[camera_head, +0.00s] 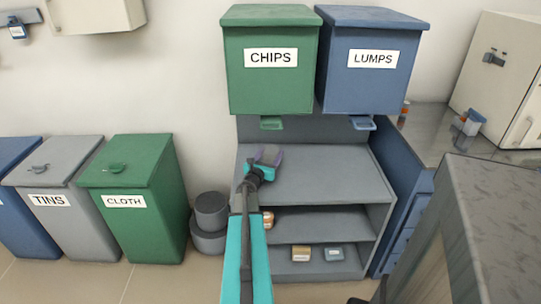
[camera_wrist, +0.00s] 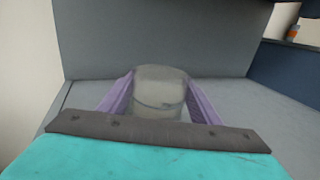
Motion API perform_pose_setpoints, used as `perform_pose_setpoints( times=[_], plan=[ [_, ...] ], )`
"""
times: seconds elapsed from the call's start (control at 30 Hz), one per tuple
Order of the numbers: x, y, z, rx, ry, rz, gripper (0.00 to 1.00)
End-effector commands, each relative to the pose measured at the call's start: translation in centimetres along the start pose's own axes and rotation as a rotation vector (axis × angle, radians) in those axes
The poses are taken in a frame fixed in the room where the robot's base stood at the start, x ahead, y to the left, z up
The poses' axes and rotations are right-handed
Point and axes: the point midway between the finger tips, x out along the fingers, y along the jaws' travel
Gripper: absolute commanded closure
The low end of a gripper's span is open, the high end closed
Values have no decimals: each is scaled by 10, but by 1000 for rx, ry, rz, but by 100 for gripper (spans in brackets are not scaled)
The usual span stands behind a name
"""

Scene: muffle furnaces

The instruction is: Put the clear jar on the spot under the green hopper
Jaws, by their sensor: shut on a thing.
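The green hopper (camera_head: 272,85), labelled CHIPS, hangs on the wall in the head view, with a small green spout (camera_head: 271,123) beneath it. My gripper (camera_head: 268,156) is over the left part of the grey top shelf (camera_head: 335,180), below that spout. In the wrist view the clear jar (camera_wrist: 159,91) stands upright between the purple fingers, and my gripper is shut on it. The jar is hardly visible in the head view. Whether its base touches the shelf cannot be told, and no marked spot shows.
A blue hopper (camera_head: 371,65) labelled LUMPS hangs right of the green one. Lower shelves hold small items, including a grey-blue box (camera_head: 334,254). Bins stand left, including a green CLOTH bin (camera_head: 130,190). A grey counter (camera_head: 440,120) is at right. The shelf's right half is clear.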

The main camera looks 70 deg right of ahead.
Motion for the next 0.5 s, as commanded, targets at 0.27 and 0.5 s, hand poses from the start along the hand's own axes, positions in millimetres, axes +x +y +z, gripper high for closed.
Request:
perform_pose_setpoints(
  times=[0.27, 0.5],
  plan=[
    [0, 0, -2, 0, 0, 0, 65],
    [0, 0, -4, 0, 0, 0, 34]
  ],
)
